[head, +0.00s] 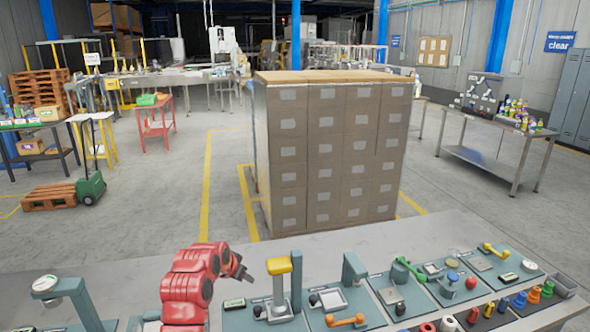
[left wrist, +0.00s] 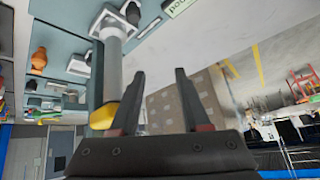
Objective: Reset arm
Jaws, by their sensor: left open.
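My left arm is red and comes up at the lower left of the head view. My left gripper (head: 243,272) is raised above the grey bench (head: 130,275), just left of a lever device with a yellow handle (head: 279,265). In the left wrist view the two dark fingers of my left gripper (left wrist: 159,76) stand apart with nothing between them. The yellow handle (left wrist: 103,117) and its grey post (left wrist: 112,72) lie close beside the left-hand finger there; I cannot tell if they touch. My right gripper is not in view.
Several fixtures line the bench, including a green clamp (head: 405,268) and an orange handle (head: 345,321). A tall stack of brown cartons (head: 335,150) stands behind the bench. A side table (head: 500,148) is at the right. Open floor lies left of the stack.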

